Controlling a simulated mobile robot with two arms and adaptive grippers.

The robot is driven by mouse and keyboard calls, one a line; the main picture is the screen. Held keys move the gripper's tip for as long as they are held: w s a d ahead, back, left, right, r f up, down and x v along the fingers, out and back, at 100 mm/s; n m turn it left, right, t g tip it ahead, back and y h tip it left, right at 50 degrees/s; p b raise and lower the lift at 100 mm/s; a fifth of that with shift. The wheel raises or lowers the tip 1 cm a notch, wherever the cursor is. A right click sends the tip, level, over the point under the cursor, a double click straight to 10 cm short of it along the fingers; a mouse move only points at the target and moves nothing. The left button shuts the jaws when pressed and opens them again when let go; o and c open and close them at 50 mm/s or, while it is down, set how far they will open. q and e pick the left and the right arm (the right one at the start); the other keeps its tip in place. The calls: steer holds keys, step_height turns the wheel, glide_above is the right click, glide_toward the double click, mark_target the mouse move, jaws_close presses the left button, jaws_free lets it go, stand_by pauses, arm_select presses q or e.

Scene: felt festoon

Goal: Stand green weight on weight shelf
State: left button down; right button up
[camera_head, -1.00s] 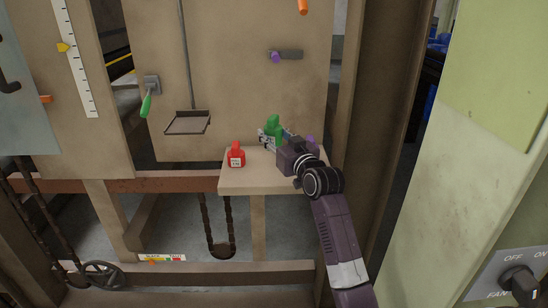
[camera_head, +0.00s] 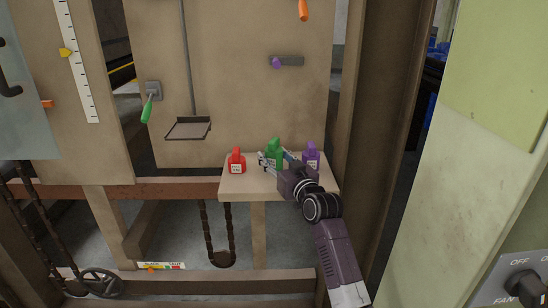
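The green weight (camera_head: 275,146) is upright at the wooden weight shelf (camera_head: 238,188), between the red weight (camera_head: 236,163) and the purple weight (camera_head: 311,152). My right gripper (camera_head: 272,159) reaches in from the front right, with its fingers on either side of the green weight, and appears shut on it. The fingers hide the weight's lower part, so I cannot tell whether its base touches the shelf. My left gripper is not in view.
A small hanging tray (camera_head: 188,129) is empty at the left of the panel. A green-handled lever (camera_head: 147,108) and a purple-tipped peg (camera_head: 280,62) stick out from the panel.

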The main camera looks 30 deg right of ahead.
steer(key=shift+o, duration=0.9)
